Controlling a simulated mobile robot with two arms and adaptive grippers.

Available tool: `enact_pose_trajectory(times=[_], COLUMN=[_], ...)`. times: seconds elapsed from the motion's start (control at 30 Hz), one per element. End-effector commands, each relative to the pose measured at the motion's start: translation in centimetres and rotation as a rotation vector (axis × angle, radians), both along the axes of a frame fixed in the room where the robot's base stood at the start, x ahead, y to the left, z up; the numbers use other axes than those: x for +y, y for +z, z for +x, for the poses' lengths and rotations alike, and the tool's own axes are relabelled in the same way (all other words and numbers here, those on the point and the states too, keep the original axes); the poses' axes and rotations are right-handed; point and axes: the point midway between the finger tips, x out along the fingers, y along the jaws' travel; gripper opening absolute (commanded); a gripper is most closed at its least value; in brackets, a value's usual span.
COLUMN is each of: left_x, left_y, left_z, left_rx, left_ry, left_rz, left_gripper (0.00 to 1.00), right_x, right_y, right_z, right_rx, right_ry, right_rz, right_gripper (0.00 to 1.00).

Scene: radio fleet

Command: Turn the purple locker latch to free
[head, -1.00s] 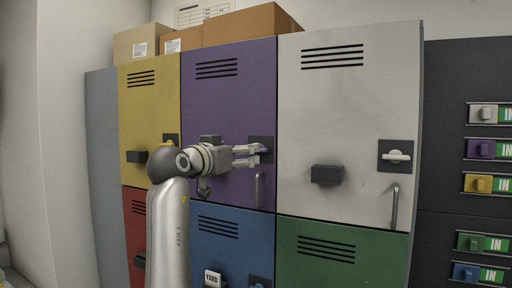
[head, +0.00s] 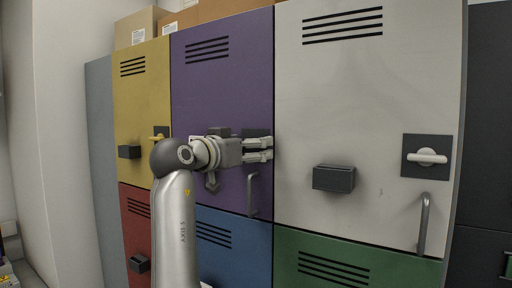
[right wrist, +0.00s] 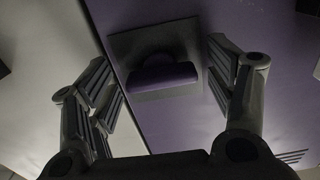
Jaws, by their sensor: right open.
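The purple locker (head: 222,80) is in the upper row between the yellow and white lockers. Its latch has a dark square plate (head: 257,133); in the head view my fingers cover the handle. In the right wrist view the purple latch handle (right wrist: 163,76) is a rounded bar lying roughly crosswise on its grey plate (right wrist: 150,44). My right gripper (head: 270,149) is in front of the latch. The wrist view shows its fingers (right wrist: 160,72) open, one on each side of the handle, with visible gaps. My left gripper is not in view.
A bar pull handle (head: 252,195) stands out below the purple latch. The white locker (head: 330,100) beside it has a dark box (head: 333,178), a white latch (head: 427,157) and a pull handle (head: 423,224). Cardboard boxes (head: 232,8) sit on top.

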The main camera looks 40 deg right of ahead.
Motion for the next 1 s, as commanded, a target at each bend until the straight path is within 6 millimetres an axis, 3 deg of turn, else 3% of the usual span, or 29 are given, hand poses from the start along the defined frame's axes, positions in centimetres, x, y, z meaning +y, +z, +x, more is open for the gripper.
enact_pose_trajectory(times=[0.27, 0.63, 1.0], left_x=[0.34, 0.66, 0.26], left_y=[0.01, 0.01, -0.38], left_z=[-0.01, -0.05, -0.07], left_rx=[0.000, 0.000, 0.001], left_ry=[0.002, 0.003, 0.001], left_rz=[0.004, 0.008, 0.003], left_gripper=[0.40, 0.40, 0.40], right_x=[0.10, 0.05, 0.02], right_y=[0.04, 0.02, -0.03], right_z=[0.00, 0.01, -0.02], right_rx=[0.000, 0.000, -0.055], right_ry=[0.001, 0.001, 0.000], right_rz=[-0.001, -0.001, 0.022], right_gripper=[0.77, 0.31, 0.31])
